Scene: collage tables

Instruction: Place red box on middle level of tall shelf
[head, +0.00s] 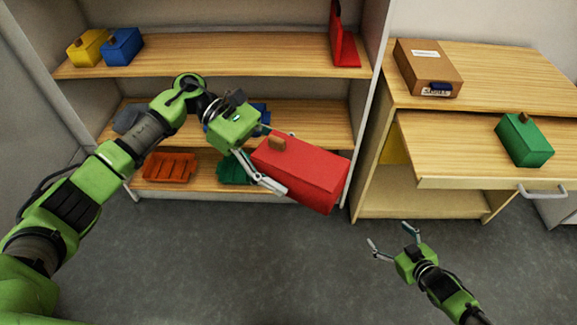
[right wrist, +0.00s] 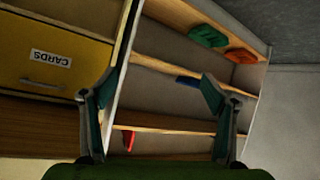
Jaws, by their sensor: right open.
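The red box (head: 308,172), with a brown knob on its lid, hangs tilted in the air in front of the tall shelf. My left gripper (head: 268,160) has its fingers on either side of the box's left end and is shut on it. The tall shelf (head: 215,58) shows several wooden boards, and the box and arm hide part of its middle board (head: 310,122). My right gripper (head: 392,242) is open and empty, low over the floor at the right; its spread fingers also show in the right wrist view (right wrist: 157,95).
Yellow (head: 87,48) and blue (head: 122,47) boxes and a red bookend (head: 343,40) stand on the upper board. Orange (head: 169,167) and green (head: 233,169) bins sit low. A desk (head: 500,75) at right holds a cardboard box (head: 428,68); a green box (head: 524,141) sits lower.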

